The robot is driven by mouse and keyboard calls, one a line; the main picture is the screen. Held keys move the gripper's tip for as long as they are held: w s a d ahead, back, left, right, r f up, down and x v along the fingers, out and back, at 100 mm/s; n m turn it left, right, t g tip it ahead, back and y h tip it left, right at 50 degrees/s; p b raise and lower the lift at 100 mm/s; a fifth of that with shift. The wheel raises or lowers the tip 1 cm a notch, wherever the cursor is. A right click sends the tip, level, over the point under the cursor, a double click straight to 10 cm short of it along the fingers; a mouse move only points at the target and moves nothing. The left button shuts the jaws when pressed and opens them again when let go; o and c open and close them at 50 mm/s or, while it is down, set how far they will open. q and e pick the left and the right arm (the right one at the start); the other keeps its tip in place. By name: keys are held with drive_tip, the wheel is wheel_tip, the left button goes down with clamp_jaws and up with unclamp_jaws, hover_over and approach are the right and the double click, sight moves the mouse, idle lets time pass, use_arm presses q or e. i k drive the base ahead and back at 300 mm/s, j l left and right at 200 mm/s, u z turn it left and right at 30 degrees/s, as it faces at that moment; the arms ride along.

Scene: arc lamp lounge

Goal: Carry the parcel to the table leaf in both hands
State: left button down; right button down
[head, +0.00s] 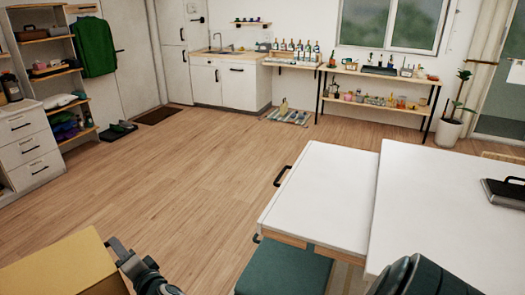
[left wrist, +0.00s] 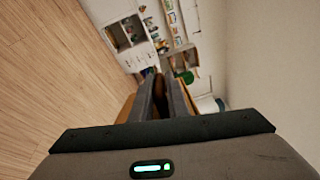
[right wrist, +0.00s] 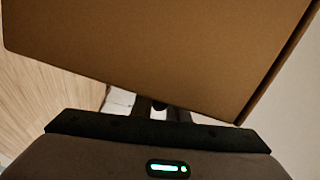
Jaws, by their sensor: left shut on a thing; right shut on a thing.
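The parcel is a tan cardboard box (head: 62,268) at the lower left of the head view, cut off by the frame edge. My right gripper (head: 120,252) is shut on its right side. In the right wrist view the parcel (right wrist: 165,50) fills the upper part, just beyond the fingers (right wrist: 158,104). My left gripper (left wrist: 161,90) shows only in the left wrist view, shut, with narrow brown parts of the parcel (left wrist: 127,108) beside its fingers. The white table leaf (head: 318,195) lies right of the parcel, bare, with a clear gap between them.
The white table (head: 450,215) adjoins the leaf and bears a dark-handled object (head: 503,192). A black handle (head: 283,176) sticks out from the leaf's left edge. A green seat (head: 285,268) stands below the leaf. Wooden floor (head: 185,190) lies open beyond the parcel.

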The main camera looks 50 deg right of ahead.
sight(323, 205)
drive_tip(key=i, duration=0.6)
drive_tip(key=z, duration=2.3)
drive_tip(key=i+l, duration=0.15)
drive_tip(key=i, duration=0.35)
